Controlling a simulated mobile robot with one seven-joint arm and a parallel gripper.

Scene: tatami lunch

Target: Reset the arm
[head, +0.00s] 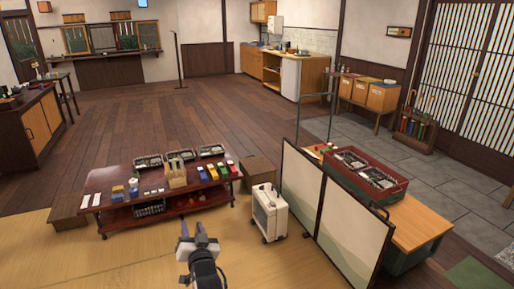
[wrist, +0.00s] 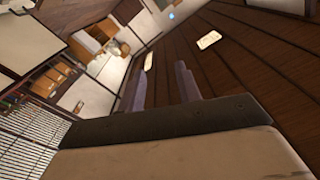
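My gripper (head: 194,233) is in the lower middle of the head view, in front of the low dark red table (head: 112,172). Its two grey fingers point away from my body. In the wrist view the fingertips (wrist: 162,76) stand apart, with nothing between them, so the gripper is open and empty. The wrist view is tilted and shows dark floorboards, the kitchen corner and the slatted screen. My gripper touches nothing that I can see.
The low table holds wire baskets and small coloured items. A white heater (head: 268,213) stands right of my gripper, beside a folding screen (head: 335,214). A dark red crate (head: 394,192) sits on a wooden counter (head: 418,228). Open wooden floor (head: 165,115) lies beyond the table.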

